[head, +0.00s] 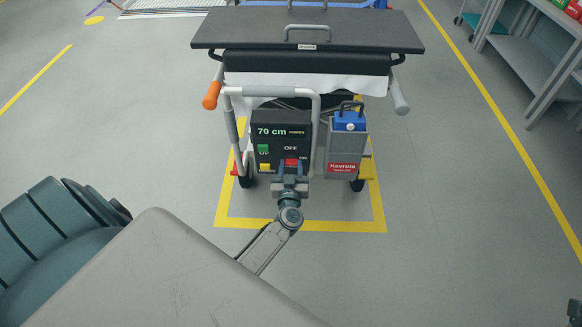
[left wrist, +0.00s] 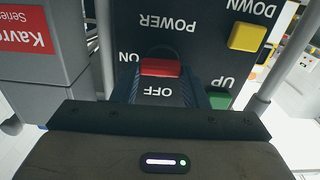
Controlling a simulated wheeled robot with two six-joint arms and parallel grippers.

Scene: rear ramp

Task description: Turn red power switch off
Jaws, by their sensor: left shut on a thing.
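The red power switch (head: 291,162) sits on the black control box (head: 270,128) at the rear of the cart, below the word OFF. In the left wrist view the red switch (left wrist: 160,67) shows upside down, with POWER above it, ON beside it and OFF below it. My left gripper (head: 290,172) is at the switch and shut on it, its fingers on either side. The fingers hide part of the panel. A dark piece at the bottom right corner of the head view may be my right gripper (head: 574,312); its jaws cannot be made out.
Green (head: 263,148) and yellow (head: 265,168) buttons sit left of the switch. The cart's tube frame (head: 316,115) surrounds the box. Grey shelves (head: 530,75) stand far right; the floor at both sides is open.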

